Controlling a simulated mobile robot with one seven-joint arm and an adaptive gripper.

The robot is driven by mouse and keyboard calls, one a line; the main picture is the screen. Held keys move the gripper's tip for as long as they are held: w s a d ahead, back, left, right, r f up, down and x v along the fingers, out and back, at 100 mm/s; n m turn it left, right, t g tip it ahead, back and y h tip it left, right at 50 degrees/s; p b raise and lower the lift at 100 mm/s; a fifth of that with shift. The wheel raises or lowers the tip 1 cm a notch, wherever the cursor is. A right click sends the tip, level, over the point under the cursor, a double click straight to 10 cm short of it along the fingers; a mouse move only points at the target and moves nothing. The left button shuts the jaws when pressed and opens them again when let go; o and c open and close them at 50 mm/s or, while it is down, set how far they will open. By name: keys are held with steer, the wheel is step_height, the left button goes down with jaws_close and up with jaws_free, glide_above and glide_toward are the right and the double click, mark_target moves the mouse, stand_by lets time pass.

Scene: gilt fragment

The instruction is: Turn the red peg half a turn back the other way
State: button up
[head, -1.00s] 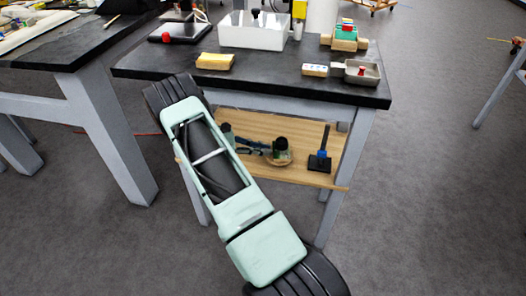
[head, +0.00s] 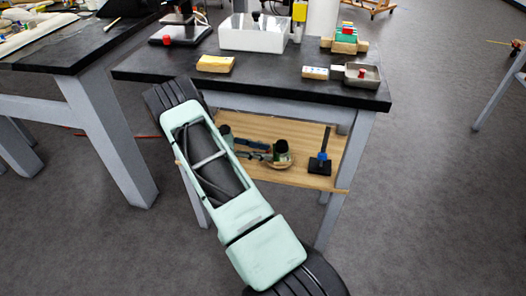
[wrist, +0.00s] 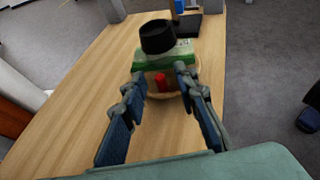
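A small upright red peg (wrist: 160,82) stands in front of a green block (wrist: 165,57) on a round wooden base (wrist: 178,94) in the wrist view. A black cylinder (wrist: 157,37) rises behind the peg. In the head view the black cylinder (head: 281,147) and wooden base (head: 279,162) are on the lower shelf; I cannot make out the peg there. My gripper (wrist: 158,78) is open, its blue-padded fingers to the left and right of the peg with visible gaps. It also shows in the head view (head: 268,151), reaching from the left.
The wooden shelf (head: 232,128) lies under a black tabletop (head: 275,80), between grey legs (head: 345,175). A black-and-blue upright tool (head: 320,165) stands to the right on the shelf. A yellow block (head: 215,64) and a metal tray (head: 362,83) are on the tabletop.

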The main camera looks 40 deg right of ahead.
steer(key=v, duration=0.7)
steer(key=shift+a+r, duration=0.1)
steer(key=shift+c, duration=0.5)
